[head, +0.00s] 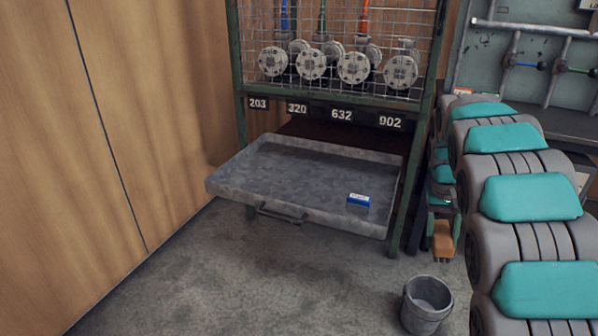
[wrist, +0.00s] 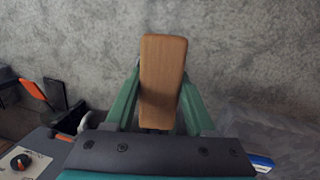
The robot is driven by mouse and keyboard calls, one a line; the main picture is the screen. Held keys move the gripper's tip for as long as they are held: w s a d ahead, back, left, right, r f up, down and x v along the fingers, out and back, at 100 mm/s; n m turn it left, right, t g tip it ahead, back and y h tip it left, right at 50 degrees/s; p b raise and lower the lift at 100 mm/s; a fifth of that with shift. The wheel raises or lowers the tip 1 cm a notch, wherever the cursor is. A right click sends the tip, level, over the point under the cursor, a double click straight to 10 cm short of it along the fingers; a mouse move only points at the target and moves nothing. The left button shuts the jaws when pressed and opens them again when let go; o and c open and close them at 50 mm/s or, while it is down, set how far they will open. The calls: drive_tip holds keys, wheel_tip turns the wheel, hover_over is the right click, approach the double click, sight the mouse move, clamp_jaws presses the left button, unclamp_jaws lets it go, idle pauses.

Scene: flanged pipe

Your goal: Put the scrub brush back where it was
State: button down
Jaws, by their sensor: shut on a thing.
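The scrub brush has a plain wooden back. In the wrist view the brush (wrist: 162,80) stands out lengthwise between the two green fingers of my gripper (wrist: 161,112), which press on its sides. In the head view my gripper (head: 440,212) hangs to the right of the pulled-out metal tray, with the brush (head: 443,241) below its fingers, apart from the tray and the floor. The picture does not mark the brush's former place.
The grey metal tray (head: 290,170) sticks out under the caged rack and holds a small blue-and-white box (head: 358,200), also seen in the wrist view (wrist: 262,162). A grey bucket (head: 427,303) stands on the floor, below the brush in the picture. Open concrete floor lies at front left.

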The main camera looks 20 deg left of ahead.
sight(445, 243)
drive_tip(key=shift+r+p, duration=0.6)
drive_tip(key=p, duration=0.3)
drive_tip(key=r+p, duration=0.1)
drive_tip(key=p, duration=0.1)
drive_tip(key=shift+s+a+r+p, duration=0.1)
drive_tip(key=shift+s+r+p, duration=0.05)
drive_tip(key=shift+s+p, duration=0.2)
drive_tip(key=p, duration=0.4)
drive_tip(key=shift+s+r, duration=0.35)
drive_tip(key=shift+s, duration=0.05)
drive_tip(key=p, duration=0.3)
drive_tip(key=shift+s, duration=0.4)
drive_tip(key=shift+s+f+p, duration=0.2)
drive_tip(key=shift+s+p, duration=0.05)
drive_tip(key=shift+p, duration=0.3)
